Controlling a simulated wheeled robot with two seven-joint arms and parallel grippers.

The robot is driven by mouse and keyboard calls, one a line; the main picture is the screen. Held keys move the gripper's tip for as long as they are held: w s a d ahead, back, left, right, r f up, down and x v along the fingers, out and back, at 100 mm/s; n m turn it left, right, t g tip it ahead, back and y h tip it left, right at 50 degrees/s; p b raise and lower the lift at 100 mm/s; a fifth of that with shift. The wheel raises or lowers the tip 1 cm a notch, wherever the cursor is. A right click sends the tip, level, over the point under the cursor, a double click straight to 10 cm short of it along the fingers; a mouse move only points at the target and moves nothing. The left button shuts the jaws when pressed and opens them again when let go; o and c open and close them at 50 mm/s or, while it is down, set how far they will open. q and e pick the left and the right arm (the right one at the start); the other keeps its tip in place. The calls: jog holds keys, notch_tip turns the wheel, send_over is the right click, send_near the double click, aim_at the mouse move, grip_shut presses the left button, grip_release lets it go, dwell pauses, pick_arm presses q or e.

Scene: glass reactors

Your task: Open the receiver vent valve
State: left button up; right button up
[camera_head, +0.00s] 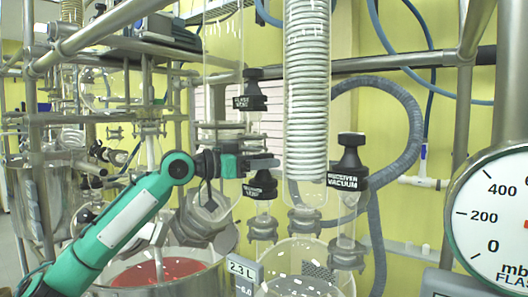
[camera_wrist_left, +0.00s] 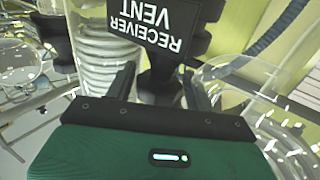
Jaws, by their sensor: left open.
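The receiver vent valve is a black knob (camera_wrist_left: 158,84) with a black label that reads RECEIVER VENT upside down in the left wrist view. In the head view its black body (camera_head: 260,187) shows just below my left gripper (camera_head: 263,163), its label too small to read clearly. My left gripper is open. In the left wrist view its fingers (camera_wrist_left: 160,90) stand one on each side of the knob, with small gaps visible. My green left arm comes in from the lower left. My right gripper is in neither view.
The receiver vacuum valve (camera_head: 347,170) is to the right and the flask vent valve (camera_head: 250,96) is above. A glass coil condenser (camera_head: 306,90) stands close by. A pressure gauge (camera_head: 497,215) is at the right; a vessel of red liquid (camera_head: 160,272) is below.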

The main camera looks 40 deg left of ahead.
pick_arm(q)
jog(key=shift+w+d, duration=0.15)
jog(key=shift+w, duration=0.1)
jog(key=c, duration=0.7)
jog(key=shift+n+y, duration=0.4)
jog(key=shift+y, duration=0.2)
